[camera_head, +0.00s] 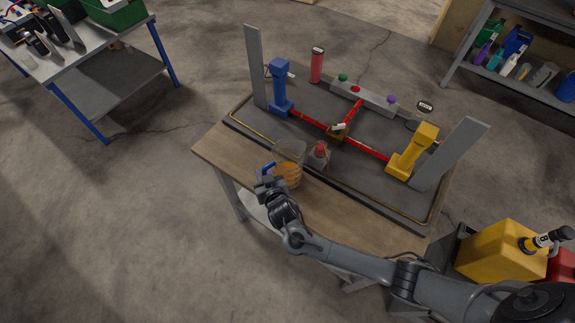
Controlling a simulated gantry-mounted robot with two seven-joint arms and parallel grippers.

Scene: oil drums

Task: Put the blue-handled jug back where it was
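The clear jug (290,153) has a blue handle (266,170) on its left side and orange liquid in its lower part. It is at the near edge of the wooden table (222,153), upright or nearly so. I cannot tell whether its base touches the table. My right gripper (268,182), on the arm coming in from the right, is at the blue handle and meets it in the picture. Its fingers are too small and covered to show whether they are closed on the handle. My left gripper is not in view.
A dark tray (240,122) on the table holds a rig with a blue post (280,85), a yellow post (412,150), red bars (350,118) and grey uprights. A small grey block with a red top (320,150) is close to the jug's right. Bare wood lies along the front edge.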

